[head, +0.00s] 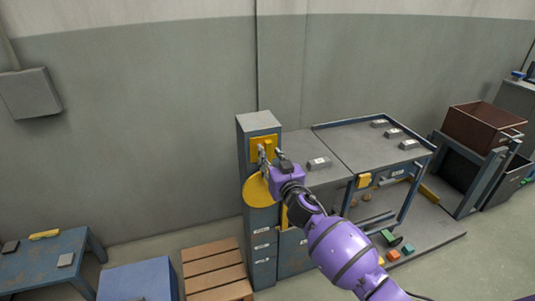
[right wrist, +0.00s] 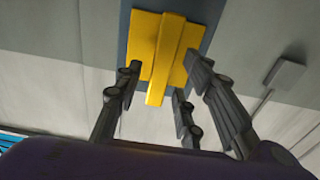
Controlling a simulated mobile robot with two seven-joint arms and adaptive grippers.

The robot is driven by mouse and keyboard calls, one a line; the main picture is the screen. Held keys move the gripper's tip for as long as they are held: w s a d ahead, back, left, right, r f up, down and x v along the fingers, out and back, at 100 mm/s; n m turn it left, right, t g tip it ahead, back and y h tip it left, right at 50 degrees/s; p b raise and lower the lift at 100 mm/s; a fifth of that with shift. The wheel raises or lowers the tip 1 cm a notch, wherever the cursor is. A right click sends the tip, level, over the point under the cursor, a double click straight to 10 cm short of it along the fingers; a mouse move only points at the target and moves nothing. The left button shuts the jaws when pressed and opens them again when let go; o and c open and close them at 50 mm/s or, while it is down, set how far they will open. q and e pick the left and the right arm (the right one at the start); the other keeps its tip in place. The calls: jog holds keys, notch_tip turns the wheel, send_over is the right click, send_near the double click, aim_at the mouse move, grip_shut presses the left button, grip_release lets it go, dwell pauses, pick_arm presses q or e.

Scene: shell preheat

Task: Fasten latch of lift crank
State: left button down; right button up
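The lift crank is a yellow disc (head: 257,191) on the front of a blue-grey column (head: 258,123). Above it a yellow latch plate (head: 257,142) is fixed near the column's top. In the right wrist view the latch shows as a yellow plate (right wrist: 144,47) with a raised yellow bar (right wrist: 174,62) down its middle. My right gripper (head: 265,154) is at the latch, in front of it. Its fingers (right wrist: 158,92) are spread on either side of the bar's lower end, with gaps visible, so it looks open and empty. My left gripper is out of view.
A blue-grey bench (head: 345,149) with small labelled blocks stands right of the column. A wooden pallet-like stand (head: 213,268) and a blue table (head: 40,262) are at lower left. A brown bin (head: 481,126) stands at far right.

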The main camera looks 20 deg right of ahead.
jog(key=shift+w, duration=1.35)
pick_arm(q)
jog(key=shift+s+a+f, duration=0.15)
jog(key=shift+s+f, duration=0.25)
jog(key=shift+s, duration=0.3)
pick_arm(e)
jog(key=shift+s, duration=0.1)
grip_shut()
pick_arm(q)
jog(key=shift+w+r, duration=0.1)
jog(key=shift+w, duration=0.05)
